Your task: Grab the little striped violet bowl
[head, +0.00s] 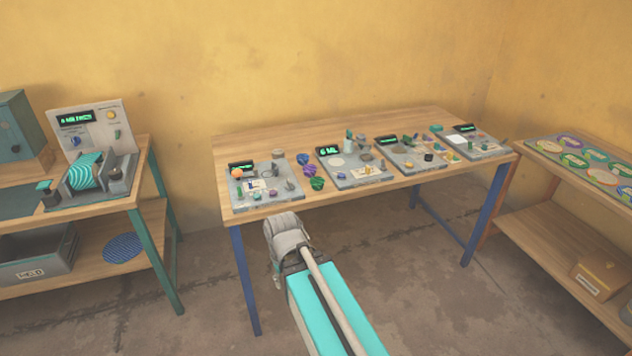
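Small bowl-like items stand in a short row on the middle table, between the first and second grey panels.
The wooden table (400,122) carries several grey panels with small parts and green displays. A left bench (105,204) holds a machine with a teal striped roll (84,172). A right shelf unit (540,225) holds a board of colored ovals (590,160) and a cardboard box (598,274).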

